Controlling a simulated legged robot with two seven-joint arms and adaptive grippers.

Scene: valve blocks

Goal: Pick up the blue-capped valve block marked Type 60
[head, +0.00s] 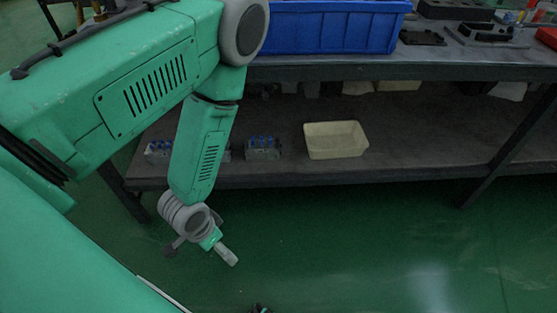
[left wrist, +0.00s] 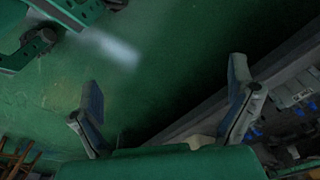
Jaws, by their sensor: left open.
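Two blue-capped valve blocks show on the lower shelf in the head view, one at the left (head: 158,149) and one nearer the middle (head: 263,148). A bit of something between them is mostly hidden behind my left arm. No Type marking can be read. My left gripper (head: 202,253) is open and empty, pointing down in front of the shelf edge, apart from the blocks. In the left wrist view its two fingers (left wrist: 165,90) are spread with nothing between them. Blue-capped blocks (left wrist: 298,98) show at that view's right edge, beyond the right-hand finger.
A cream tray (head: 336,140) sits on the lower shelf (head: 420,135), right of the middle block. A blue bin (head: 330,28) and dark parts stand on the upper tabletop (head: 450,55). A slanted table leg (head: 510,145) stands at the right. Green floor in front is open.

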